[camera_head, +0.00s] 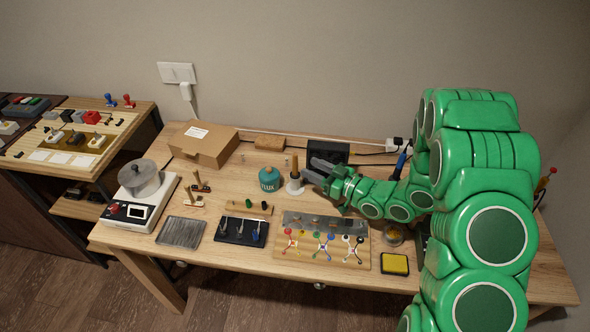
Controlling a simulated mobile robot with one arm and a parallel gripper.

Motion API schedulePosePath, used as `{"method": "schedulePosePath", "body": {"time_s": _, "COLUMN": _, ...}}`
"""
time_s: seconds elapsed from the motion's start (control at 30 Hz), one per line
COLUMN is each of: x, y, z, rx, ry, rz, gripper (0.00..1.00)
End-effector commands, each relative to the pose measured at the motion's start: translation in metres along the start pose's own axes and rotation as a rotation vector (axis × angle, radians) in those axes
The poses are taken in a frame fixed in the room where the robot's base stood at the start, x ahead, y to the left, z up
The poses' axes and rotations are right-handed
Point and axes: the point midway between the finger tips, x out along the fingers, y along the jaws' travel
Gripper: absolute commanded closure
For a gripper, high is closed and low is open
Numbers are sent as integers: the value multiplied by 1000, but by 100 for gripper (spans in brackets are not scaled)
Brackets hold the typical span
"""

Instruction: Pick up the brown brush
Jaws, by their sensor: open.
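An upright brown handle (295,165), seemingly the brown brush, stands in a white holder or base (294,187) near the middle of the workbench. Its bristles cannot be made out. My gripper (308,170) reaches in from the right, with its dark fingers open and pointing left. The fingertips are just right of the brown handle, with a small gap in the picture. Nothing shows between the fingers. How the fingers and handle compare in depth is hard to tell.
A teal FLUX bottle (269,180) stands just left of the handle. A dark box (328,150) is behind my gripper. A metal strip (325,221) and a board with coloured pieces (322,248) lie in front. A cardboard box (204,144) and a scale (140,205) are left.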

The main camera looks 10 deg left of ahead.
Motion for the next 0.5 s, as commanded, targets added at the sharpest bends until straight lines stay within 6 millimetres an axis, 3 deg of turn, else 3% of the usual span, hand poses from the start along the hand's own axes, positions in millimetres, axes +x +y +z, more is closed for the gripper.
{"method": "schedulePosePath", "body": {"time_s": 0.5, "x": 36, "y": -1, "z": -1, "rx": 0, "ry": -1, "rz": -2, "gripper": 54}}
